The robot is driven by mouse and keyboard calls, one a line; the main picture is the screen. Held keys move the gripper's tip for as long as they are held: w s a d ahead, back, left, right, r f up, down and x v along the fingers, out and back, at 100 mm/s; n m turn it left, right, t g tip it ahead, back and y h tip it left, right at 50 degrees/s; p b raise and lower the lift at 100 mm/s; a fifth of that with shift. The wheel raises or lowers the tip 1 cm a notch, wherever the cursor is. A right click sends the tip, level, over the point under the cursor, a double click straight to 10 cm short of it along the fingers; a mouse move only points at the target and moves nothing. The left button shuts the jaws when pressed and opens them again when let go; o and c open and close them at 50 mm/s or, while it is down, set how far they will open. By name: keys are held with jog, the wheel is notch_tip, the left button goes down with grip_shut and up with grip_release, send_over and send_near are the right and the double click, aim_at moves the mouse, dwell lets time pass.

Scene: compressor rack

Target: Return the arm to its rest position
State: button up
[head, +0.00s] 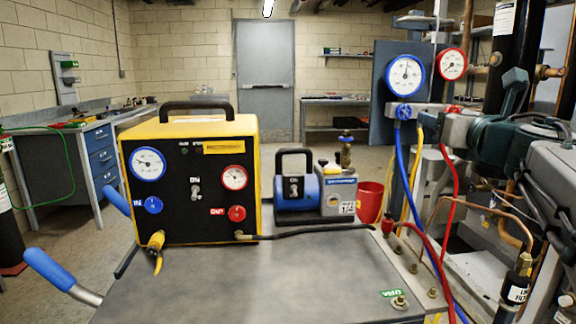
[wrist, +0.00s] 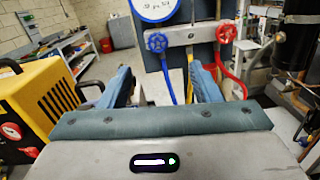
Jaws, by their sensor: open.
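My gripper (wrist: 160,74) is open in the wrist view, with its two blue fingers wide apart and nothing held between them. Beyond the fingers is the gauge manifold, a grey bar (wrist: 195,34) with a blue knob (wrist: 156,43) and a red knob (wrist: 226,33). In the head view my arm (head: 520,115) comes in from the right edge at about the height of the manifold, and its end overlaps the manifold's right side.
Blue (head: 402,170), yellow and red hoses hang below the manifold. A yellow-black machine (head: 190,205) and a blue-grey pump (head: 298,192) stand on the grey worktop (head: 255,285). Copper pipes and a black cylinder (head: 510,60) are at the right. The worktop's front is clear.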

jog(key=s+a+f+m+g+p, duration=0.6)
jog(key=s+a+m+p, duration=0.3)
jog(key=m+p, duration=0.4)
jog(key=s+a+f+m+g+p, duration=0.5)
jog(key=s+a+m+g+p, duration=0.4)
jog(key=m, duration=1.3)
jog(key=s+p, duration=0.1)
jog(key=p, duration=0.2)
jog(key=shift+s+a+f+g+p, duration=0.3)
jog(key=shift+s+a+f+p, duration=0.05)
jog(key=shift+f, duration=0.05)
jog(key=c, duration=0.5)
jog(key=shift+o, duration=0.2)
jog(key=shift+d, duration=0.15)
